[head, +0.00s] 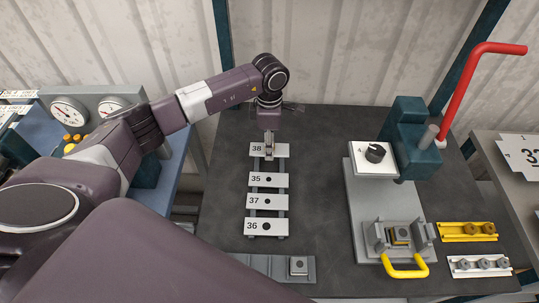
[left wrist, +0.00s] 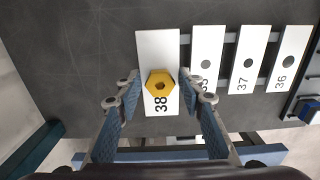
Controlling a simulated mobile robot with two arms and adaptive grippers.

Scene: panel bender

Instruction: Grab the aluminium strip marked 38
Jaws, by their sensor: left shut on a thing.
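The aluminium strip marked 38 (head: 282,150) is the farthest white strip on the rack of two dark rails in the head view. It also shows in the left wrist view (left wrist: 158,48), with a yellow hexagonal piece (left wrist: 160,83) over its middle. My left gripper (head: 269,154) points down over this strip. In the left wrist view its fingers (left wrist: 159,79) are at the strip's two long edges, shut on it. My right gripper is not in view.
Strips 35 (head: 268,180), 37 (head: 267,202) and 36 (head: 266,227) lie nearer on the rails. A bender with a red lever (head: 472,85) and a yellow-handled fixture (head: 405,267) stand to the right. Bare dark tabletop (head: 320,200) lies between.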

